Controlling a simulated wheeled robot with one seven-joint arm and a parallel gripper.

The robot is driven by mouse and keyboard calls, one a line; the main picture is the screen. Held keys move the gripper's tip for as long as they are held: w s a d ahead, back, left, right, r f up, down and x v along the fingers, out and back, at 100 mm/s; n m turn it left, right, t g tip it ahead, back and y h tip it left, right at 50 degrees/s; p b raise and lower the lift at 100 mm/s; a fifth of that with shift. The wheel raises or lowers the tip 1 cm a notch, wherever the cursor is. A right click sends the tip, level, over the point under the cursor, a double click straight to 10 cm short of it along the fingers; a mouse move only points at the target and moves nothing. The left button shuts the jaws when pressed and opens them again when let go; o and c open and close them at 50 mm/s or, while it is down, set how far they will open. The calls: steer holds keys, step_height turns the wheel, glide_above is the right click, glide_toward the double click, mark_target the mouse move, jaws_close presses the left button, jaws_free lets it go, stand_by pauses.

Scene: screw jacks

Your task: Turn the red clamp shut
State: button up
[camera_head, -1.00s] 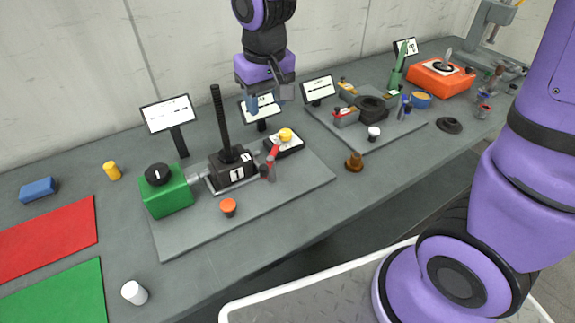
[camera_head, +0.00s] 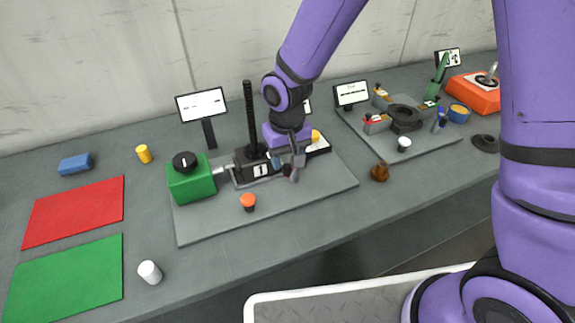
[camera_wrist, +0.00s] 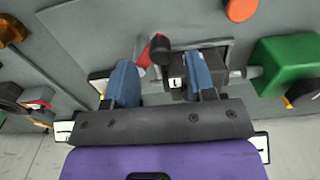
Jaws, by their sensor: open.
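The red clamp (camera_wrist: 144,57) shows in the wrist view as a short red lever with a dark round knob, beside the black screw jack (camera_wrist: 176,68) marked "1". In the head view my gripper and wrist hide most of the clamp. My gripper (camera_wrist: 159,64) is open, with its blue fingers on either side of the clamp's lever and knob as seen from the wrist. The jaws look empty, and I cannot tell how far above the clamp they are. In the head view my gripper (camera_head: 293,165) points down at the right side of the jack (camera_head: 253,165).
A green box with a black dial (camera_head: 190,180) sits left of the jack. An orange button (camera_head: 248,201) stands in front on the grey plate (camera_head: 300,205). The tall threaded screw (camera_head: 251,115) rises left of my wrist. A brown knob (camera_head: 379,172) is to the right.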

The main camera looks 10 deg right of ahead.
mark_target(288, 166)
steer(key=shift+f, duration=1.6)
steer(key=c, duration=0.9)
steer(key=shift+w+d+n, duration=0.35)
steer(key=shift+d+n, duration=0.85)
steer(key=shift+n, duration=1.8)
steer(key=shift+w+d+n, duration=0.35)
steer(key=shift+d+n, duration=0.9)
steer(key=shift+n, duration=1.75)
steer(key=shift+w+d+n, duration=0.35)
steer(key=shift+d+n, duration=0.85)
steer(key=shift+n, duration=1.8)
